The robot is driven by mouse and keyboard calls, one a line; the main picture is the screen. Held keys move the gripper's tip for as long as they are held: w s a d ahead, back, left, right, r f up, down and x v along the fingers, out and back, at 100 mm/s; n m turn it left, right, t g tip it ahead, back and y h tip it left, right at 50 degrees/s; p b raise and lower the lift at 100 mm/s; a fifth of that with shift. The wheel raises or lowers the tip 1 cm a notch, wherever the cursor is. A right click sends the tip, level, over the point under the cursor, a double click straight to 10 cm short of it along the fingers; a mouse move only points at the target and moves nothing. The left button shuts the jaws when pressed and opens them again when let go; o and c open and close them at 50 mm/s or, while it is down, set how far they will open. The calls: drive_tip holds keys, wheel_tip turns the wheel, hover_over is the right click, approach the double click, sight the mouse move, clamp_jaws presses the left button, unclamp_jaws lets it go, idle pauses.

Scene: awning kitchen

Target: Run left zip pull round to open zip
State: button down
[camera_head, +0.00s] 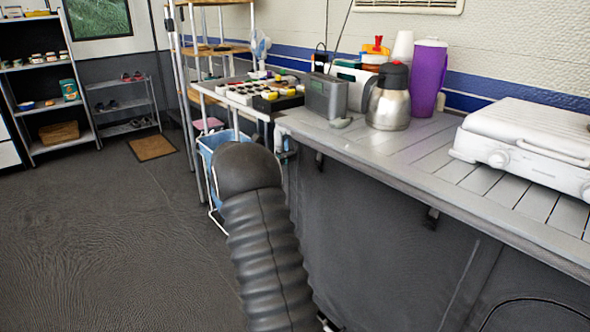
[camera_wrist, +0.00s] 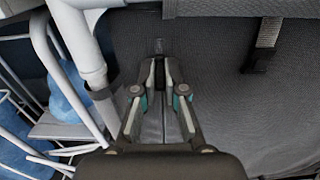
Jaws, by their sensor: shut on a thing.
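My gripper (camera_wrist: 160,72) shows in the wrist view, its two fingertips close together against the grey fabric front (camera_wrist: 235,115) of the kitchen unit. It is shut on the zip pull, which is mostly hidden between the tips. A small tab (camera_wrist: 158,46) shows just beyond them. A straight seam, which looks like the zip line, runs down the fabric between the fingers. In the head view my dark ribbed arm hides the gripper and the left zip. The fabric front (camera_head: 385,235) hangs below the worktop there, with a curved seam at the lower right.
White tube legs (camera_wrist: 88,45) and a blue bag stand close left of my gripper. A strap with a dark buckle (camera_wrist: 258,60) hangs to the right. The worktop (camera_head: 420,165) overhangs the fabric and carries a steel jug (camera_head: 390,105) and a grill (camera_head: 530,135). Floor at left is clear.

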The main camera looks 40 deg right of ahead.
drive_tip(key=shift+r, duration=0.45)
drive_tip(key=shift+r, duration=0.1)
drive_tip(key=c, duration=1.2)
unclamp_jaws()
drive_tip(key=a, duration=1.2)
drive_tip(key=shift+w, duration=0.3)
drive_tip(key=shift+d, duration=0.1)
